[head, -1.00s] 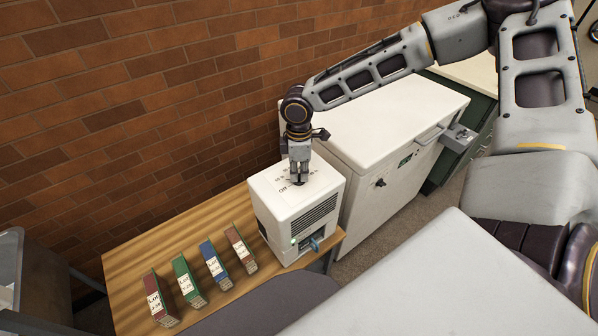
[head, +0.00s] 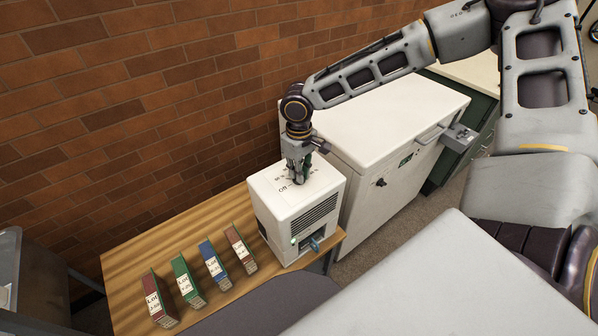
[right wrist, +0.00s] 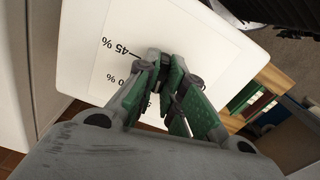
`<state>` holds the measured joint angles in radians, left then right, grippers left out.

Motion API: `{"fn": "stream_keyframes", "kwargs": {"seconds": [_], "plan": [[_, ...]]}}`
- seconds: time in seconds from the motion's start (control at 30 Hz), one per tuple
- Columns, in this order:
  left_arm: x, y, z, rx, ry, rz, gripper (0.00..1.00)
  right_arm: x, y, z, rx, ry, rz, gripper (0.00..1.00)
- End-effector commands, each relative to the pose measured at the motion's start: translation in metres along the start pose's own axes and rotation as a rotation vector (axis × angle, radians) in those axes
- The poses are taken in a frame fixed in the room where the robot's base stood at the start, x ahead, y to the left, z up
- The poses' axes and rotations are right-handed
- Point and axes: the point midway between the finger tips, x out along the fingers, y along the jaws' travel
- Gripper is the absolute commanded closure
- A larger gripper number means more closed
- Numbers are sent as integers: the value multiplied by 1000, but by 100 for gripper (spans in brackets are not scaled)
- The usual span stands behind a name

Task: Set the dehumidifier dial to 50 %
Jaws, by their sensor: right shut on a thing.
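The white dehumidifier (head: 278,222) stands on the wooden table, with a label sheet on its top. "Off" shows in the head view. The right wrist view also shows its white top (right wrist: 75,65), with "45 %" readable and other marks partly covered by the fingers. My right gripper (head: 297,180) points down onto the top and is shut on the dark dial. In the right wrist view the green-padded fingers (right wrist: 161,64) meet around the dial, which is mostly hidden. I cannot read the dial's pointer. My left gripper is out of view.
Several upright coloured box files (head: 187,280) stand left of the dehumidifier on the wooden table (head: 130,262). A large white chest-like cabinet (head: 385,125) stands close on its right. A blue part (head: 315,244) sits low on the dehumidifier's front. A brick wall is behind.

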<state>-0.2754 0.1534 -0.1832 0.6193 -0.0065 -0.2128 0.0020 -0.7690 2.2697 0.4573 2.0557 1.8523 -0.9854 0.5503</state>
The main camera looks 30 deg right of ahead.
Motion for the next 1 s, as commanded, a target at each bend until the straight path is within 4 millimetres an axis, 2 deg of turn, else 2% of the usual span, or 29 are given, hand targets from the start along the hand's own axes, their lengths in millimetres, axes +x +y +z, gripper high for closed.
{"fn": "stream_keyframes", "kwargs": {"seconds": [0.2,0.37,0.7,1.0], "plan": [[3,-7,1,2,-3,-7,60,0,0,-1,173,2,1,100],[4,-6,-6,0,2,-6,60,0,0,-1,303,2,0,100],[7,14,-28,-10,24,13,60,0,0,-1,578,3,0,100],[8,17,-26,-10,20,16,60,-1,0,-1,804,4,0,100]]}}
